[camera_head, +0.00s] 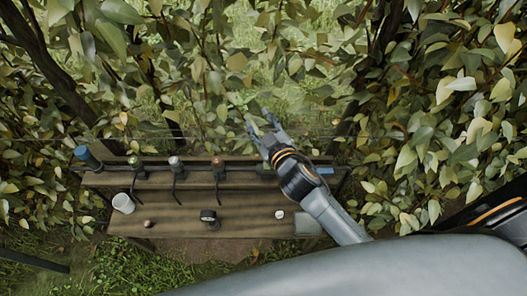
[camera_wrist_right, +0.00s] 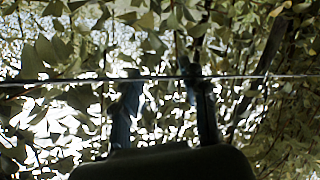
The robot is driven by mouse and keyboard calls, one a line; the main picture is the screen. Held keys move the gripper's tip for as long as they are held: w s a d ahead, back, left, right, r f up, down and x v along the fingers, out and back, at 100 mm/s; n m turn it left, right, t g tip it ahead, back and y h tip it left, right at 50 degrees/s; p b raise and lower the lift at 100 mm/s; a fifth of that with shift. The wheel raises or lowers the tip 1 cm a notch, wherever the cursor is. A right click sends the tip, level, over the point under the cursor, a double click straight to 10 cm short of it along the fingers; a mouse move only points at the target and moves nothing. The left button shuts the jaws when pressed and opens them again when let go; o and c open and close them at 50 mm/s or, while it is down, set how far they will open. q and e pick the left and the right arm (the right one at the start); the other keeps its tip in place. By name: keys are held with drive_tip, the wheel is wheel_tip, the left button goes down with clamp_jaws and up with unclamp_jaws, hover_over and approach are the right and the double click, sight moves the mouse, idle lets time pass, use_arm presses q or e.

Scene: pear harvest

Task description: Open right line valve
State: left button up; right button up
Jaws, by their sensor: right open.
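Several small valves with dark hanging levers or tubes sit along a dark pipe at the back of a wooden bench (camera_head: 165,197). My right gripper (camera_head: 259,117) is open and empty, above and beyond the pipe. In the right wrist view its two fingers (camera_wrist_right: 162,78) stand apart near a thin wire. My left gripper is not in view.
A blue-capped cylinder (camera_head: 83,154) is at the pipe's left end. The bench holds a white cup (camera_head: 123,203), a small brown fruit-like object (camera_head: 147,223), a dark gauge-like item (camera_head: 208,216) and a grey box (camera_head: 307,223). A thin wire and dense foliage surround the gripper.

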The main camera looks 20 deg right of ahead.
drive_tip(key=w+a+r+n+t+y, duration=0.2)
drive_tip(key=a+r+n+y, duration=0.5)
drive_tip(key=a+r, duration=0.3)
drive_tip(key=s+a+r+n+g+y, duration=0.4)
drive_tip(key=a+n+g+y, duration=0.35)
drive_tip(key=n, duration=0.25)
drive_tip(key=s+a+f+n+g+p, duration=0.1)
drive_tip(key=s+a+f+n+g, duration=0.35)
drive_tip(key=n+g, duration=0.3)
drive_tip(key=d+f+n+g+h, duration=0.3)
drive_tip(key=d+f+h, duration=0.2)
drive_tip(key=f+h, duration=0.25)
drive_tip(key=w+d+f+m+h+p, duration=0.1)
drive_tip(key=w+d+f+h, duration=0.1)
drive_tip(key=d+h, duration=0.5)
drive_tip(key=w+d+f+h, duration=0.1)
drive_tip(key=w+d+h, duration=0.15)
drive_tip(key=d, duration=0.95)
drive_tip(key=shift+t+y, duration=0.25)
drive_tip(key=shift+t, duration=0.05)
drive_tip(key=f+p, duration=0.1)
drive_tip(key=f, duration=0.3)
drive_tip(key=f+p, duration=0.1)
drive_tip(key=f, duration=0.7)
drive_tip(key=shift+w+a+f+p, duration=0.15)
drive_tip(key=shift+a+p, duration=0.2)
drive_tip(key=shift+p, duration=0.05)
drive_tip(key=shift+f, duration=0.8)
